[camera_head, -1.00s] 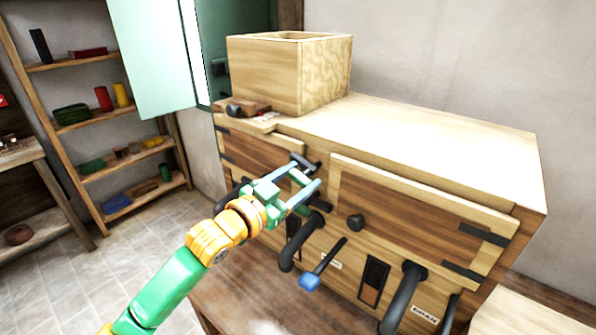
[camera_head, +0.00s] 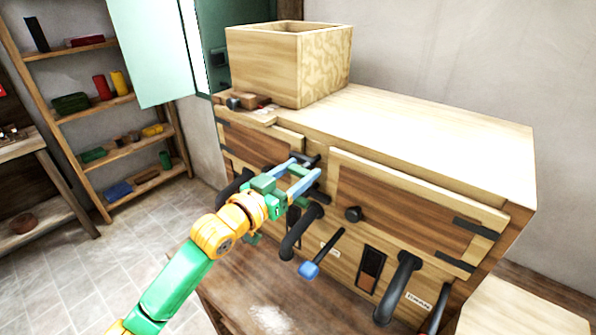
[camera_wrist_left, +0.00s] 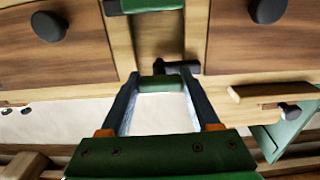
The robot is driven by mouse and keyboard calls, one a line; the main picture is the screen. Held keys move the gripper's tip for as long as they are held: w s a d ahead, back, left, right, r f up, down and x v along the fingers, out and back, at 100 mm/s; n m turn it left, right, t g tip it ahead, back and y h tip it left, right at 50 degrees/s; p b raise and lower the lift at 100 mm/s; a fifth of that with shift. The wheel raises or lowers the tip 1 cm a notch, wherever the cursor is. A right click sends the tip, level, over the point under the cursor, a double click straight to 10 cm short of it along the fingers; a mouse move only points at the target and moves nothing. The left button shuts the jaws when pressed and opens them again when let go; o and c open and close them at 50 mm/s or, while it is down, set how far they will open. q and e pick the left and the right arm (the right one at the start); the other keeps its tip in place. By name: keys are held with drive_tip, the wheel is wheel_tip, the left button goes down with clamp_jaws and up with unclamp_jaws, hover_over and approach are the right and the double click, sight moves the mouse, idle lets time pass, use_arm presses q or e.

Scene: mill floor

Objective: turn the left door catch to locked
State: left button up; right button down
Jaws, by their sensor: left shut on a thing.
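The left door catch (camera_head: 312,160) is a small black bar on the post between the two wooden doors of the machine. It also shows in the wrist view (camera_wrist_left: 183,67), at the fingertips. My left gripper (camera_head: 306,176) reaches in from the lower left, its blue-grey fingers at the catch and closed on it. In the wrist view its fingers (camera_wrist_left: 158,80) stand on either side, with a green piece between them. The fingers partly cover the catch in the head view, so its exact angle is hard to tell. The left door (camera_head: 250,148) looks closed. My right gripper is not in view.
The right door (camera_head: 400,215) has a black knob (camera_head: 353,214). Below are curved black handles (camera_head: 300,232), a blue-tipped lever (camera_head: 309,270) and a switch plate (camera_head: 371,270). A wooden hopper (camera_head: 290,65) stands on top. Shelves (camera_head: 110,100) stand at the left, beyond open floor.

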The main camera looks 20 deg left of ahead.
sight(296, 176)
use_arm(q)
drive_tip(key=shift+r, duration=0.15)
drive_tip(key=o, duration=1.4)
drive_tip(key=shift+c, duration=0.2)
drive_tip(key=shift+s+f, duration=0.15)
drive_tip(key=shift+f, duration=0.1)
drive_tip(key=b+v, duration=0.3)
drive_tip(key=v, duration=0.3)
drive_tip(key=shift+s+f, duration=0.1)
drive_tip(key=shift+s+a+r, duration=0.15)
drive_tip(key=shift+s+r, duration=0.1)
drive_tip(key=shift+s, duration=0.05)
drive_tip(key=shift+w, duration=0.1)
